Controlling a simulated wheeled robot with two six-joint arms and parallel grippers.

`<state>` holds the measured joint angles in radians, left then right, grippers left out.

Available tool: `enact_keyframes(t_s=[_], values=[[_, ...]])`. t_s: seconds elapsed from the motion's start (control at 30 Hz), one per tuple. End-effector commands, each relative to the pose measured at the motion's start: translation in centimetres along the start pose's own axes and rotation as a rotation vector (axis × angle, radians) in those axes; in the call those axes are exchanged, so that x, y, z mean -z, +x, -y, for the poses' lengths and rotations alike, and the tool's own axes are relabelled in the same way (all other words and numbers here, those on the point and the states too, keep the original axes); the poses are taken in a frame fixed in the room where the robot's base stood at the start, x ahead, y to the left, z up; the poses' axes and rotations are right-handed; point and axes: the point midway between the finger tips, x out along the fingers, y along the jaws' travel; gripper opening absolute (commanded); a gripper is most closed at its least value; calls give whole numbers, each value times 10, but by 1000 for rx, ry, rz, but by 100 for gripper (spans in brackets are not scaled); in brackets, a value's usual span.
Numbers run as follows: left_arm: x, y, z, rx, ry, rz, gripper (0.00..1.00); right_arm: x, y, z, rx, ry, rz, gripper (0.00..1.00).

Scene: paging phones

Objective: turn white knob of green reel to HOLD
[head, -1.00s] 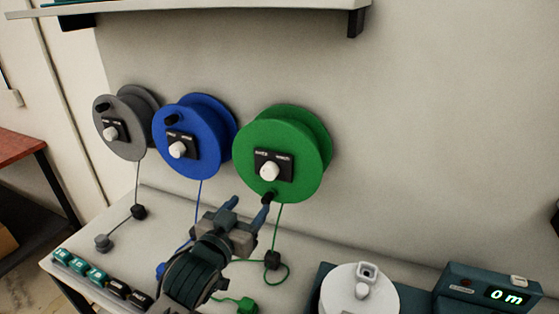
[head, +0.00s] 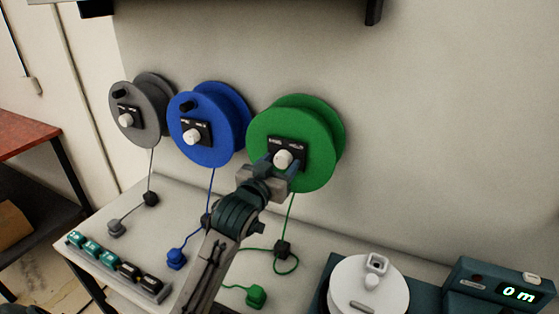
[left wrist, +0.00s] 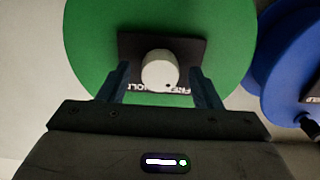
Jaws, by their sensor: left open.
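The green reel (head: 312,115) hangs on the wall at the right of three reels. Its white knob (head: 283,159) sits on a black label plate (head: 275,143) with white lettering too small to read surely. My left gripper (head: 280,164) is at this knob, open. In the left wrist view the white knob (left wrist: 159,68) lies between the two spread fingers, with a gap on each side. A small dark dot shows on the knob's lower right rim there. The lettering there is upside down and partly hidden by the knob and fingers. My right gripper is not in view.
The blue reel (head: 207,110) and grey reel (head: 137,100) hang to the left, each with a white knob. Cords run down to plugs on the white table (head: 190,200). A white round dial (head: 370,290) and a display box (head: 505,285) stand at the front right.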

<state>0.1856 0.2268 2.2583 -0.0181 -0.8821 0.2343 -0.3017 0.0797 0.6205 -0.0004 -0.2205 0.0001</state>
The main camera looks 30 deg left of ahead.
Motion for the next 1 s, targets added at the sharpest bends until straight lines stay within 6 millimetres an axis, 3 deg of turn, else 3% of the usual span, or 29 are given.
enact_keyframes(t_s=[0.37, 0.5, 0.6, 1.0], values=[[0, 6, 0, 0, 0, -1, 56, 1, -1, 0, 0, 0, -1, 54], [0, 5, 0, 0, 0, -1, 29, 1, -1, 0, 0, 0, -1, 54], [0, 5, 0, 0, 0, -1, 14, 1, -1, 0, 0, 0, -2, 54], [1, 5, 0, 0, 77, 2, 14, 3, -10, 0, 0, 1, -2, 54]])
